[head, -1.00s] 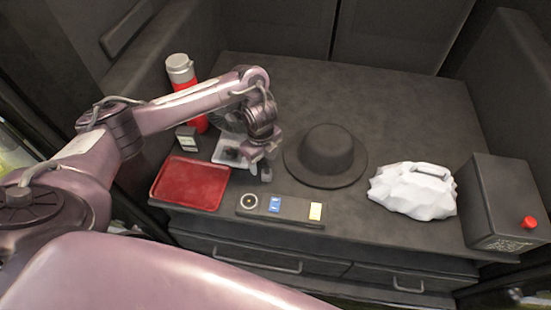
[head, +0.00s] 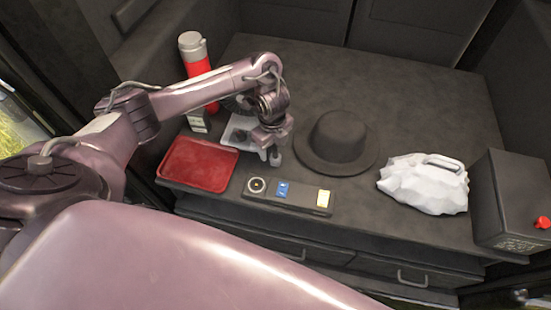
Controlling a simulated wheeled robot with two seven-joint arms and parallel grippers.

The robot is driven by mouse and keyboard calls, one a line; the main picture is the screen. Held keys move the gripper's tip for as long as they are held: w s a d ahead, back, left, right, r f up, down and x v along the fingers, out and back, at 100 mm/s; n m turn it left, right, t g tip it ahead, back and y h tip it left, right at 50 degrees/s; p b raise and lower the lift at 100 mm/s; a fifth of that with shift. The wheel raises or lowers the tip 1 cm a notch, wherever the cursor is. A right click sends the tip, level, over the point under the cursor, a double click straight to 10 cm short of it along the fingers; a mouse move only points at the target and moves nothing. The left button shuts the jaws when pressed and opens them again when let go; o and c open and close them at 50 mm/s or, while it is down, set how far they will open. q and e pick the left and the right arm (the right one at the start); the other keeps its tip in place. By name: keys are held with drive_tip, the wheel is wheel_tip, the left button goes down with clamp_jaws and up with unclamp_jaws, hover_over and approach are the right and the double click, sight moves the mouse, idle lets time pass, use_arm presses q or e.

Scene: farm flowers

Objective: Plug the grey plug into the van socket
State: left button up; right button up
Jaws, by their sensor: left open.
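I cannot tell for sure which is the van socket. My left gripper (head: 269,156) points down just behind the panel, left of the hat, with its fingers open. No grey plug can be made out clearly; it may be hidden by the gripper or be too small to tell. My right gripper is not in view.
A red tray (head: 197,164) lies left of the panel. A pale plate (head: 235,138) lies partly behind my gripper. The back counter is clear.

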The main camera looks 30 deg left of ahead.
sight(275, 153)
use_arm(q)
drive_tip(key=f, duration=0.4)
drive_tip(key=shift+w+d+f+b, duration=0.1)
drive_tip(key=shift+d+f+b, duration=0.2)
drive_tip(key=shift+d+b, duration=0.1)
drive_tip(key=shift+f, duration=0.35)
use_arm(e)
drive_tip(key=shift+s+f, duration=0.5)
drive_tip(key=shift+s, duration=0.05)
use_arm(q)
drive_tip(key=c, duration=1)
drive_tip(key=shift+r, duration=0.15)
